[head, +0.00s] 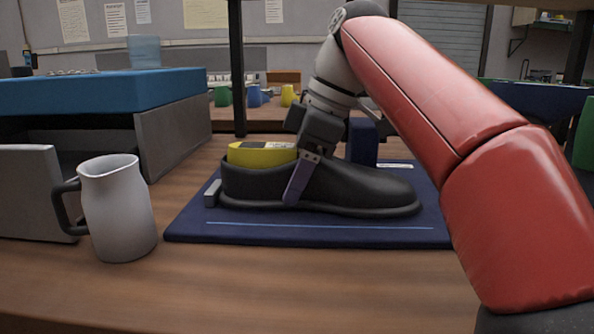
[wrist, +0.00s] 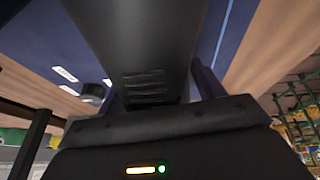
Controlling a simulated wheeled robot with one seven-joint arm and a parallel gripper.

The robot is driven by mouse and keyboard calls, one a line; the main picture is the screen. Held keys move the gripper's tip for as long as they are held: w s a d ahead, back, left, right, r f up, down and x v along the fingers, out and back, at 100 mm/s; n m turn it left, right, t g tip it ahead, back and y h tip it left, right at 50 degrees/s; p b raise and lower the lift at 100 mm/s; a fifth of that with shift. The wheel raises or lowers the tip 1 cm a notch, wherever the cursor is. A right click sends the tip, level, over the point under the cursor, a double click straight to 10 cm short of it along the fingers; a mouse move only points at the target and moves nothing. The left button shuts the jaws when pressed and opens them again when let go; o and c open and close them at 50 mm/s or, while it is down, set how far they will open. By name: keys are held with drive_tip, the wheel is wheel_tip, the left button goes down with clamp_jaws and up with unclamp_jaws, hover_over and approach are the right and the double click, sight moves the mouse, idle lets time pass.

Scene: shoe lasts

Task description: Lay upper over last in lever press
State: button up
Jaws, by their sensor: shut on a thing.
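A black shoe upper (head: 360,188) rests over a yellow last (head: 262,155) on a dark blue mat (head: 300,234). The last's yellow top shows at the heel opening; the rest of it is hidden by the upper. My gripper (head: 298,188) is shut on the upper near its middle, with one finger down the near side. In the wrist view the black upper (wrist: 140,45) runs between my two fingers. A dark blue block (head: 362,142) stands behind the upper; I cannot tell whether it is part of the lever press. No lever is clearly visible.
A white mug (head: 118,210) with a dark handle stands left of the mat. A grey panel (head: 30,190) and a blue-topped box (head: 100,92) are further left. Several coloured cups stand at the back.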

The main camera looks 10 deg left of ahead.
drive_tip(key=shift+f, duration=0.35)
idle(0.4)
drive_tip(key=o, duration=1.2)
drive_tip(key=shift+r, duration=0.15)
drive_tip(key=p+v, duration=0.3)
drive_tip(key=v, duration=0.4)
drive_tip(key=shift+w+r, duration=0.1)
drive_tip(key=shift+d+r, duration=0.15)
drive_tip(key=shift+r, duration=0.05)
